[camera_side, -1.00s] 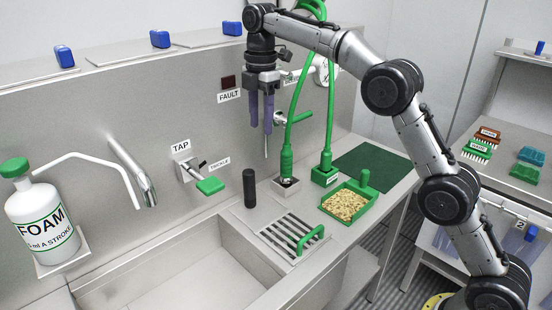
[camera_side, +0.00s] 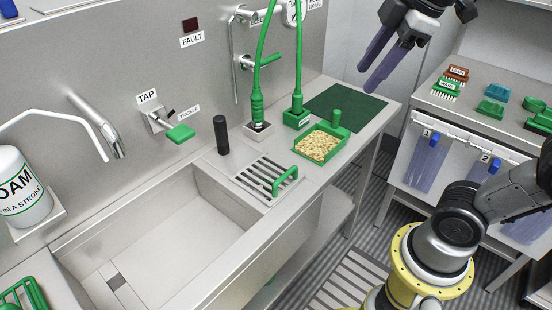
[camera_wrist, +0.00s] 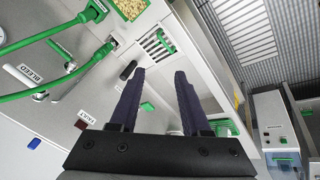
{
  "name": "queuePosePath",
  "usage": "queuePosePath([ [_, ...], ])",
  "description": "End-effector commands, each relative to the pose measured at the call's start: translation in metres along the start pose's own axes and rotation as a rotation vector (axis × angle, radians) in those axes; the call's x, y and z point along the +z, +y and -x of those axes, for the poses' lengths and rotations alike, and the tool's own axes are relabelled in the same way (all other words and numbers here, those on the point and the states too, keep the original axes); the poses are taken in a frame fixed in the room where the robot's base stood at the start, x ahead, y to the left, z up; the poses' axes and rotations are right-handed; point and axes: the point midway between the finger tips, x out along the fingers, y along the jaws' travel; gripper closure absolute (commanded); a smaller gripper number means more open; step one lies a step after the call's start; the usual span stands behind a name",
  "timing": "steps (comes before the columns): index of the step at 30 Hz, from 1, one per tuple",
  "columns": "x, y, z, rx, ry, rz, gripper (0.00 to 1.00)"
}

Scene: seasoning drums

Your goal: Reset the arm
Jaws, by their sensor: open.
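My gripper (camera_side: 388,62) hangs in the air at the top right of the side view, between the sink counter and the right-hand shelf. Its two dark purple fingers point down and are apart, with nothing between them. In the wrist view my gripper (camera_wrist: 157,75) also shows open and empty, with the drain grate and counter beyond the fingertips. My yellow base ring (camera_side: 432,262) is at the lower right of the side view. Most of my arm is outside the side view.
The steel sink (camera_side: 165,235) has a grate with a green handle (camera_side: 285,180) beside it. A green scoop of grains (camera_side: 318,145), green hoses (camera_side: 257,95) and a black cylinder (camera_side: 221,135) stand on the counter. Brushes (camera_side: 446,90) lie on the right shelf. The gripper touches nothing.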

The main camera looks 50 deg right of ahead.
Motion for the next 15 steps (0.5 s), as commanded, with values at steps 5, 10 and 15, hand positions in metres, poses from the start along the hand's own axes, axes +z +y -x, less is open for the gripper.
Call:
queuePosePath([
  [5,0.049,-0.048,-0.037,0.028,0.031,-0.285,0.53],
  [10,0.077,-0.077,-0.081,0.025,0.035,-0.562,0.53],
  [15,0.076,-0.076,-0.092,0.033,0.063,-0.748,0.53],
])
